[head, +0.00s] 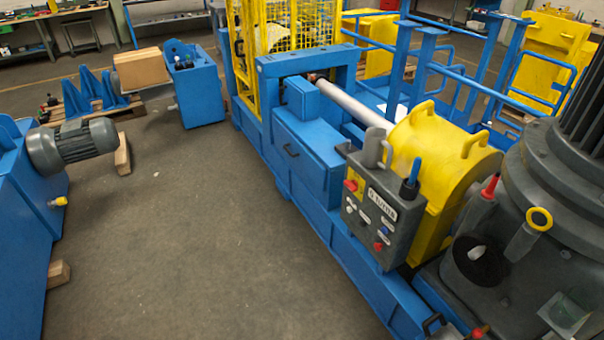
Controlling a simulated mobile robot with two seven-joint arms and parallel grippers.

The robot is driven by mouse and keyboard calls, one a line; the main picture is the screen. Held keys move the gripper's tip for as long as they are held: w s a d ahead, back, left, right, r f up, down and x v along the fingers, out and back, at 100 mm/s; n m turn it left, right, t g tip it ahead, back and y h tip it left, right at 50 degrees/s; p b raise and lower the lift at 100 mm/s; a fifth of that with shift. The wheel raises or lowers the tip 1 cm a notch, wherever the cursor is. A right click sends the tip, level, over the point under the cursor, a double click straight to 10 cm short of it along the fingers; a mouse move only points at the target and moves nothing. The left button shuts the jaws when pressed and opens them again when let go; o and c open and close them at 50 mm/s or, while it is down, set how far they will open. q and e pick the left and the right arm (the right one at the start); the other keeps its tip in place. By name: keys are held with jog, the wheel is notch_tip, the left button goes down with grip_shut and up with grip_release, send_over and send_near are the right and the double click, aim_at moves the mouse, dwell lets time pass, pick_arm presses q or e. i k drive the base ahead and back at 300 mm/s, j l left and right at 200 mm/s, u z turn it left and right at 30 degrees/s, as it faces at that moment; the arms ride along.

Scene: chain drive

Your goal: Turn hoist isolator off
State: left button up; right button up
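A grey control box (384,212) is fixed to the near side of the blue machine frame. It has a white label too small to read, a red knob (351,185) at its upper left, several small white or grey buttons, and red and blue controls (379,246) low on its face. A black-based blue handle (413,172) stands on its top right. I cannot tell which of these controls is the hoist isolator, or its position. Neither of my grippers is in view.
A yellow drum guard (445,155) and a large grey housing (565,165) stand close on the right. A blue machine with a grey motor (73,146) stands at left. A blue cabinet (199,91) is farther back. The concrete floor (190,230) between is clear.

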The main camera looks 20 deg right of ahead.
aim_at(353, 186)
jog(key=i+j+u, duration=0.3)
jog(key=i, duration=0.4)
jog(key=i+u, duration=0.35)
jog(key=i, duration=0.35)
jog(key=i+z, duration=0.35)
jog(key=i+j+z, duration=0.55)
jog(key=i+z, duration=0.2)
jog(key=i+j+z, duration=0.2)
jog(key=z, duration=0.2)
jog(key=i+j+z, duration=0.15)
jog(key=z, duration=0.2)
jog(key=i+j+z, duration=0.1)
jog(key=j+z, duration=0.3)
jog(key=i+j+z, duration=0.35)
jog(key=i+z, duration=0.15)
jog(key=i, duration=0.1)
